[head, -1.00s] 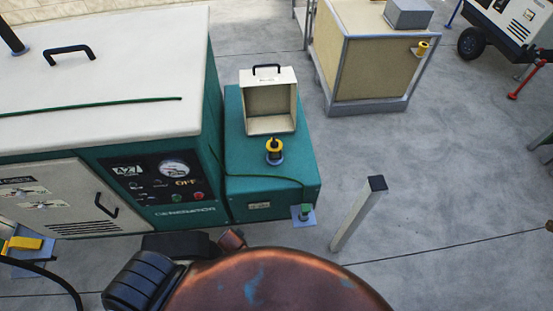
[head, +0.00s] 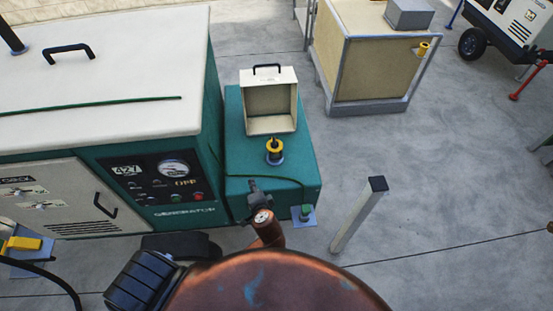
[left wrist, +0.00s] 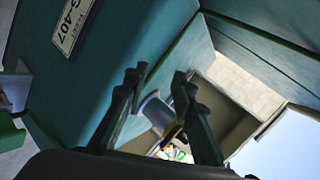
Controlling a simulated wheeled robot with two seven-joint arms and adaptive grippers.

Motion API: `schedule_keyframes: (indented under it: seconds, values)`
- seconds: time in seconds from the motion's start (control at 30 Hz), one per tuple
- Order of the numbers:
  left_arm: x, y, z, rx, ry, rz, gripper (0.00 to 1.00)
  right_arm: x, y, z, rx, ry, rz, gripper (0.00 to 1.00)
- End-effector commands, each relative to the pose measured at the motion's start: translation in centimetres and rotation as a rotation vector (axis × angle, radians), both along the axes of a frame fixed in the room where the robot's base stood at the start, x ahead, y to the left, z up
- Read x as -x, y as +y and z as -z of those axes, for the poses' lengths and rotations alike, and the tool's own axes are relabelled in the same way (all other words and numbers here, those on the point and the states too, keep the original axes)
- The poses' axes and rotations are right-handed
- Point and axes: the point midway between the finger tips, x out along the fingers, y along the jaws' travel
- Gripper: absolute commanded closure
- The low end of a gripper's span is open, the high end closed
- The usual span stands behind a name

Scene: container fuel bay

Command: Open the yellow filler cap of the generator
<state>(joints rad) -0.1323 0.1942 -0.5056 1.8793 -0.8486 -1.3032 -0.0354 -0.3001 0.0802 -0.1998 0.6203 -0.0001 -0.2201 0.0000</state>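The yellow filler cap (head: 274,146), with a dark middle, sits upright on a grey-blue neck on top of the teal box of the generator (head: 175,170). A raised cream cover (head: 270,100) stands open behind it. My left gripper (head: 254,187) is at the front edge of the teal box, short of the cap and apart from it. In the left wrist view, its two dark fingers (left wrist: 157,82) are spread and empty. The neck and a bit of the yellow cap (left wrist: 171,131) show between them, farther off. My right gripper is in neither view.
A green cable crosses the teal box to a small green fitting (head: 305,212) on a bracket at its front right corner. A grey post (head: 358,215) stands on the floor to the right. A tan tank (head: 370,60) stands behind. The floor between is clear.

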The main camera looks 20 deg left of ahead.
Motion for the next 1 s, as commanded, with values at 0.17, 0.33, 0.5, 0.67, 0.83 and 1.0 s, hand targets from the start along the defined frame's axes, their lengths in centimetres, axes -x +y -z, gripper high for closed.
schedule_keyframes:
  seconds: [0.17, 0.33, 0.5, 0.67, 0.83, 1.0]
  values:
    - [-5.1, -4.2, -3.5, -0.234, -0.094, 0.149, 0.76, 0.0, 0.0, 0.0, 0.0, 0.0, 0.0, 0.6]
    - [-7.4, -6.8, -5.4, -0.368, -0.149, 0.233, 0.76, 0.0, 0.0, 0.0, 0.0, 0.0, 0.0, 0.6]
    - [-8.9, -6.3, -5.2, -0.382, -0.154, 0.24, 0.76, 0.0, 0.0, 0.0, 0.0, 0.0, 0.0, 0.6]
    - [-11.1, -4.9, -4.7, -0.381, -0.155, 0.239, 0.76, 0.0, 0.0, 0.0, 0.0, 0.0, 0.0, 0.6]
    - [-13.0, -3.7, -4.1, -0.379, -0.154, 0.238, 0.76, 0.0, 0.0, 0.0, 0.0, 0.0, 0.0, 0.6]
    - [-13.8, -3.2, -3.8, -0.376, -0.153, 0.238, 0.76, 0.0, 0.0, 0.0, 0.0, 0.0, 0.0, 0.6]
